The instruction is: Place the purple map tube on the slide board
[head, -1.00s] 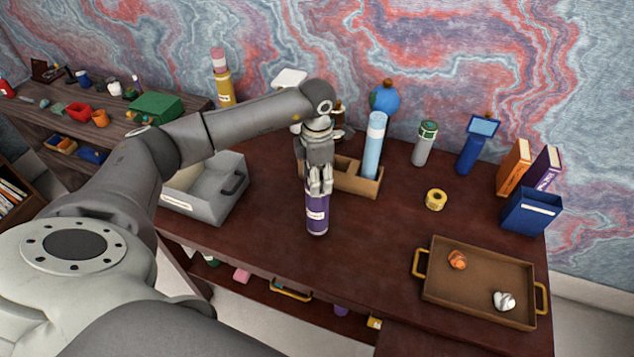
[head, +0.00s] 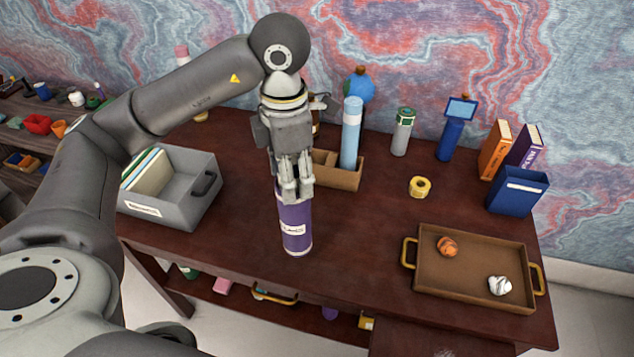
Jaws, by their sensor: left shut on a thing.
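The purple map tube (head: 296,228) is upright, with a white label around its middle. My left gripper (head: 293,190) points down from above and is shut on the tube's upper part, hiding its top. The tube shows in front of the dark red-brown desk top, toward the front edge; it looks raised, but the gap below it is hard to judge. I cannot make out a slide board in this view. My right gripper is not in view.
A brown divided box (head: 345,181) holding a light blue tube (head: 351,135) stands just behind and right of my gripper. A grey bin (head: 165,213) is at the left. A brown tray (head: 440,290) with gold handles is at the front right. The desk between is clear.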

